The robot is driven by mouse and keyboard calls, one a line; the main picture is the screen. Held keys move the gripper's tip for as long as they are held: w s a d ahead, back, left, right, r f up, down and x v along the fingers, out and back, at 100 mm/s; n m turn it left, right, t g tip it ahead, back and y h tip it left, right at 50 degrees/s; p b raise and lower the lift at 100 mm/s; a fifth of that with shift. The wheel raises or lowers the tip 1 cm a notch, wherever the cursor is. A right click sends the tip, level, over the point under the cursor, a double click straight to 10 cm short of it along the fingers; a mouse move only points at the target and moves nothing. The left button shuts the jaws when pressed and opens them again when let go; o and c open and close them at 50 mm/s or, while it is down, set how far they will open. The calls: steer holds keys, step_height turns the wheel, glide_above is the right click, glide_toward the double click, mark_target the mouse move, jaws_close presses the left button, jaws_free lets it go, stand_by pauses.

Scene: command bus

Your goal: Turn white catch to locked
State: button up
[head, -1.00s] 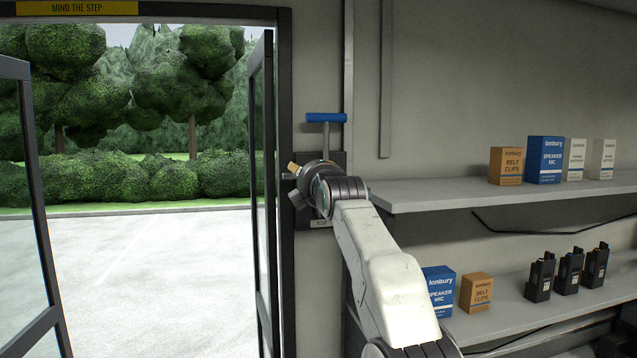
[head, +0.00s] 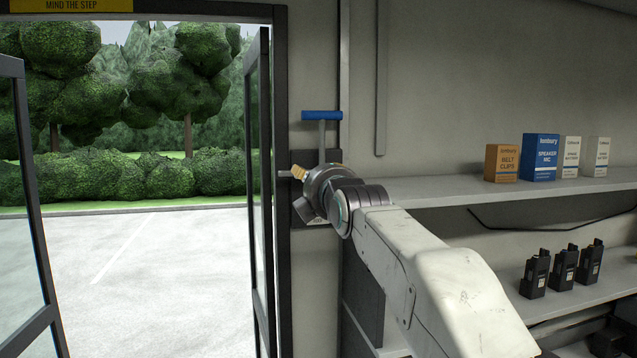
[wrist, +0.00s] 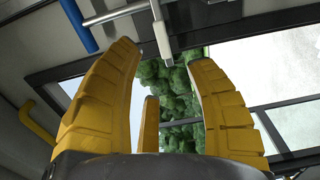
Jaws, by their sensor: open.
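A small white catch (wrist: 163,38) shows in the wrist view, hanging near the top between my fingertips and apart from both. A blue T-handle (head: 322,115) on a grey stem stands above a dark plate (head: 302,158) on the wall beside the doorway. The handle (wrist: 78,26) is also at the upper left of the wrist view. My gripper (head: 299,173) is at the plate, below the blue handle; its yellow fingers (wrist: 163,56) are spread open and hold nothing.
An open glass door leaf (head: 259,190) stands just left of the plate. A shelf (head: 430,190) with several boxes runs along the wall to the right. Black radios (head: 563,267) stand on a lower shelf. The doorway is clear.

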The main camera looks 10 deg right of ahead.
steer(key=shift+s, duration=1.1)
